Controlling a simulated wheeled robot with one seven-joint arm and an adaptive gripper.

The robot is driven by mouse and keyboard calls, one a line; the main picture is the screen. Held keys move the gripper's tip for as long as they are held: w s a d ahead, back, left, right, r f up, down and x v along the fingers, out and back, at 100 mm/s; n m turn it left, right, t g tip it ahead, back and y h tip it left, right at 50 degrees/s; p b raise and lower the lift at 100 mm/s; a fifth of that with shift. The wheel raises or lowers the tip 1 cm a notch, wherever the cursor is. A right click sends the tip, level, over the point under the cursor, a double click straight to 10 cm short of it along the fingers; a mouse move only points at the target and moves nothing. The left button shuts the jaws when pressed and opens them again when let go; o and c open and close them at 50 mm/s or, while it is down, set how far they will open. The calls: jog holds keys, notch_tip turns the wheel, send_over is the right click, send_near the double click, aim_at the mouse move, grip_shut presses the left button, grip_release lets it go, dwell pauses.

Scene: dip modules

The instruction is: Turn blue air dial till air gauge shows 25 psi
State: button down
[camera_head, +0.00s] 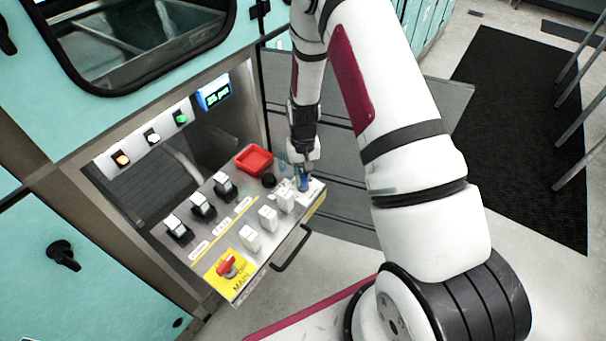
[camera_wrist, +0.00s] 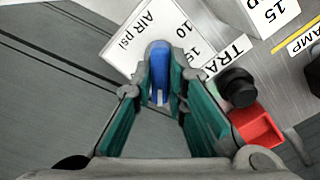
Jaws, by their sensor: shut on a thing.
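The blue air dial (camera_wrist: 159,70) stands on a white plate (camera_wrist: 122,47) marked "AIR psi", with 10 and 15 on its scale visible. My gripper (camera_wrist: 160,85) is shut on the dial, with a green-padded finger on each side. In the head view my gripper (camera_head: 303,166) points down at the panel's far right corner, and a bit of the blue dial (camera_head: 304,184) shows below it. The air gauge (camera_head: 215,94) is a small blue-framed display with green digits that appear to read 25 psi. Part of the dial's scale is hidden by my fingers.
A red square button (camera_head: 254,159) and a black knob (camera_head: 268,180) sit close to the dial. Black switches (camera_head: 203,207), white blocks (camera_head: 268,218) and a red main switch (camera_head: 227,266) share the panel. A black handle (camera_head: 291,249) runs along its front edge.

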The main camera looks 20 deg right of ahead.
aim_at(303, 175)
jog(key=c, duration=1.6)
grip_release()
jog(key=shift+r, duration=0.15)
notch_tip(303, 175, up, 12)
